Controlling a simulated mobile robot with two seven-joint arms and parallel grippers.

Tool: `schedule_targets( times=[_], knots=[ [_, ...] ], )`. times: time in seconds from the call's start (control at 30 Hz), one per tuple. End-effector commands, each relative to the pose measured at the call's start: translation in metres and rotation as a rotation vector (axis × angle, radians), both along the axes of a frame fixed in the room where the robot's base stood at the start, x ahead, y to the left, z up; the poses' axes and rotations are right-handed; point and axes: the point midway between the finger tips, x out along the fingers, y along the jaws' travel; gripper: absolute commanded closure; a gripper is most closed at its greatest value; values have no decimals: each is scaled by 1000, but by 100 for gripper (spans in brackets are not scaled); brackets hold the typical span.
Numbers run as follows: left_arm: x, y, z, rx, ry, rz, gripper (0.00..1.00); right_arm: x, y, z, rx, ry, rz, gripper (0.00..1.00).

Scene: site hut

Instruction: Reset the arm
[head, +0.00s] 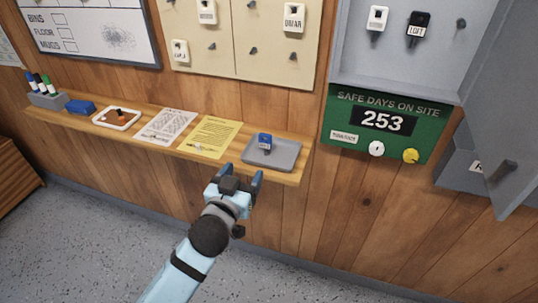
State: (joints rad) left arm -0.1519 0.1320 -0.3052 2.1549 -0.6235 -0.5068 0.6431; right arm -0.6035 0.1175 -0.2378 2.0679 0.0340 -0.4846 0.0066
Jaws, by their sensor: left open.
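My left gripper (241,173) is open, with two blue-grey fingers set apart and nothing seen between them. It is just in front of the wooden shelf, near the shelf's right end. In the picture its fingertips lie just below a grey tray (284,160) on the shelf. A small blue and white item (265,142) is in that tray, apart from the fingers. My light-blue left arm reaches up from the bottom edge. My right gripper is not in view.
The shelf (291,177) also holds a yellow sheet (212,134), a printed sheet (166,127), a white tray (117,118), a blue block (80,107) and markers (42,85). An open grey cabinet door (506,110) juts out at right.

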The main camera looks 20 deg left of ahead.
Motion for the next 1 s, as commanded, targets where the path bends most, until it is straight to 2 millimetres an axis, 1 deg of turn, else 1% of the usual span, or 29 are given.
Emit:
schedule_targets(
  times=[0.1,0.43,0.47,0.53,0.57,0.67,0.7,0.77,0.8,0.87,0.9,0.97,1.0],
  knots=[
    [-4,0,0,0,0,0,33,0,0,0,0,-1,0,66],
    [-4,0,0,0,0,0,33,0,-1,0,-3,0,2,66],
    [-5,0,-1,0,2,-1,33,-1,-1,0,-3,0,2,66],
    [-8,0,-10,2,24,-6,33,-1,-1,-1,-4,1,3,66],
    [-11,0,-17,4,42,-11,33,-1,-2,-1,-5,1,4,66],
    [-31,-2,-59,13,144,-40,33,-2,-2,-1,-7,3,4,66],
    [-42,-3,-80,19,196,-56,33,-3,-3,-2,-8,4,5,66],
    [-63,-5,-112,22,277,-86,33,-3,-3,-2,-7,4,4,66],
    [-78,-6,-132,24,327,-106,33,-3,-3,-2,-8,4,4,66],
    [-100,-8,-158,25,395,-134,33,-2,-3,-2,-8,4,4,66],
    [-114,-9,-173,25,436,-152,33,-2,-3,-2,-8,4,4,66],
    [-135,-10,-193,23,492,-177,33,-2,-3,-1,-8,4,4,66],
    [-149,-11,-206,21,528,-193,33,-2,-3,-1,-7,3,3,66]
  ],
)
